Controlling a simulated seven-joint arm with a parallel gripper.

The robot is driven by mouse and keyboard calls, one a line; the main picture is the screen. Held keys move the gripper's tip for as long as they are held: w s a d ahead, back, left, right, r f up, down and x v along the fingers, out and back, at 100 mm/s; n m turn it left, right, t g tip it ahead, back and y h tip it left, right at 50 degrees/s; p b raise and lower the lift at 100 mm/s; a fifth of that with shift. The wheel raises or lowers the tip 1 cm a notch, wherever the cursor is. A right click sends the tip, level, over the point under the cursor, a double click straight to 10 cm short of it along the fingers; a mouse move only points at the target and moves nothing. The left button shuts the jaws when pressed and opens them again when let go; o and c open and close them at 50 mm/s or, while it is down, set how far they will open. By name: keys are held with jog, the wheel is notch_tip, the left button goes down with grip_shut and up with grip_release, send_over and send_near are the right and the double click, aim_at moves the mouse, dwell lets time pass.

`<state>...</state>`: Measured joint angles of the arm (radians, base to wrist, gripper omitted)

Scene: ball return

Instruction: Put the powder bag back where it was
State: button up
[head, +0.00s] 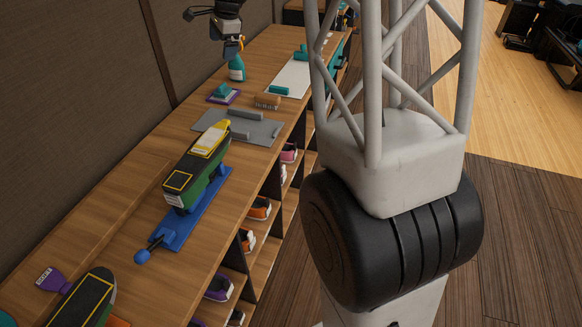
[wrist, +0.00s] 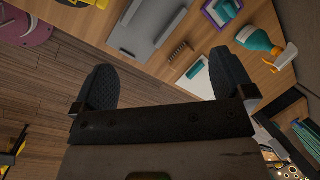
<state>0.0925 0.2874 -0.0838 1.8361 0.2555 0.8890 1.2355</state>
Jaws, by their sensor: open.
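No bag is clearly recognisable as the powder bag. A small teal lump (head: 222,89) on a purple-edged tray (head: 211,100) may be it; it also shows at the top of the wrist view (wrist: 227,10). Another teal piece (head: 278,90) lies on a white mat (head: 292,76), partly seen between my fingers in the wrist view. My gripper (head: 231,46) is above the counter near the teal spray bottle (head: 237,70). In the wrist view my gripper (wrist: 167,84) has its two black fingers wide apart, with nothing between them.
A brown brush (head: 267,101) and a grey tray (head: 262,132) with grey blocks lie closer along the counter (head: 120,215). A green and black machine (head: 190,183) on a blue base follows. Shoes fill cubbies below. A wall bounds the left side.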

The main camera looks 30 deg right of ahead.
jog(key=s+a+r+n, duration=0.1)
jog(key=s+r+n, duration=0.15)
jog(key=s, duration=0.65)
jog(key=s+a+r+n+h, duration=0.1)
jog(key=s+n, duration=0.2)
jog(key=s, duration=0.7)
jog(key=s+a+r+n, duration=0.1)
jog(key=s+n, duration=0.2)
jog(key=s, duration=0.6)
jog(key=s+f+n, duration=0.3)
jog(key=s+n, duration=0.1)
jog(key=s, duration=0.8)
jog(key=s+f+n+h, duration=0.1)
jog(key=s+f+n, duration=0.2)
jog(key=s, duration=1)
jog(key=shift+s+a+f+n, duration=0.25)
jog(key=shift+a+f+n, duration=0.15)
jog(key=shift+n, duration=0.15)
